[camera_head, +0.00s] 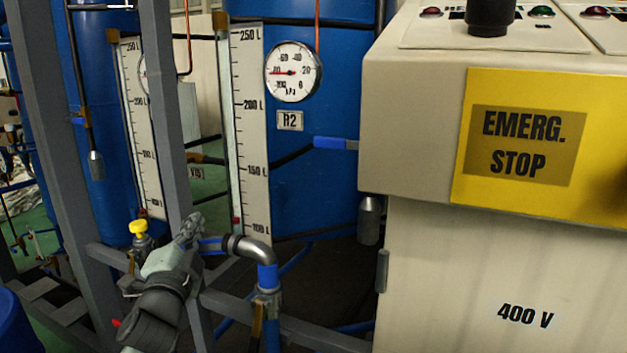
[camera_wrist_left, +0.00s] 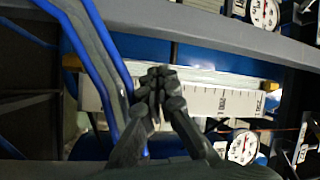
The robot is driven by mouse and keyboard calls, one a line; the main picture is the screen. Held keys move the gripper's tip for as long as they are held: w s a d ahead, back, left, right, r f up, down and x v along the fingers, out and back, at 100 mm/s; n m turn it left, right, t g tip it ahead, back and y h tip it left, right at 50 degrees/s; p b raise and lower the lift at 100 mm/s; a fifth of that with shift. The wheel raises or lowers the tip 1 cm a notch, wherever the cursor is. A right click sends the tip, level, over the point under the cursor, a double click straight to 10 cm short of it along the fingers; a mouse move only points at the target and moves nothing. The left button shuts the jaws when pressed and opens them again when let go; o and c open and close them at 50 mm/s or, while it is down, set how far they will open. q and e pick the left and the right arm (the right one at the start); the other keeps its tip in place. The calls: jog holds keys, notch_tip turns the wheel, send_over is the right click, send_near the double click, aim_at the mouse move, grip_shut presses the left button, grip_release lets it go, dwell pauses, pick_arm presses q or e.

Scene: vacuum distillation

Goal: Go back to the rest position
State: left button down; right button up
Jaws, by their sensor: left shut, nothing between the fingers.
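My left gripper (camera_head: 190,228) comes in from the bottom left in the head view and points up, in front of a grey frame post. It is shut and holds nothing. In the left wrist view the closed fingers (camera_wrist_left: 158,78) show in the middle, in front of a level scale (camera_wrist_left: 205,100). In the head view it is left of a bent metal pipe (camera_head: 250,246) with a blue section; I cannot tell whether they touch. My right gripper is not in view.
A beige cabinet (camera_head: 420,270) with a yellow EMERG. STOP panel (camera_head: 545,100) fills the right side. Blue tanks (camera_head: 330,170) with level scales and a gauge (camera_head: 293,72) stand behind the grey frame (camera_head: 62,140). A yellow-knobbed valve (camera_head: 138,227) is close to the left gripper.

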pick_arm(q)
jog(key=s+a+f+n+g+y, duration=0.1)
jog(key=s+a+f+n+g, duration=0.25)
jog(key=f, duration=0.85)
jog(key=s+a+f+n+g+y, duration=0.1)
jog(key=s+f+n+g, duration=0.35)
jog(key=f, duration=0.75)
jog(key=s+f+n+g, duration=0.1)
jog(key=s+f+g, duration=0.2)
jog(key=s+f, duration=0.3)
jog(key=s+f+n+g+h+p, duration=0.1)
jog(key=s+f+g, duration=0.2)
jog(key=s, duration=0.9)
jog(key=s+f+g+h, duration=0.1)
jog(key=s+f+g, duration=0.2)
jog(key=s+f, duration=0.6)
jog(key=shift+s+d+f+n, duration=0.15)
jog(key=shift+d+n, duration=0.15)
jog(key=shift+n, duration=0.1)
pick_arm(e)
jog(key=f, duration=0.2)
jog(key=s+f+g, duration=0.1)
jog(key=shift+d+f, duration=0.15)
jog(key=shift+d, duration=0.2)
pick_arm(q)
jog(key=shift+a, duration=0.1)
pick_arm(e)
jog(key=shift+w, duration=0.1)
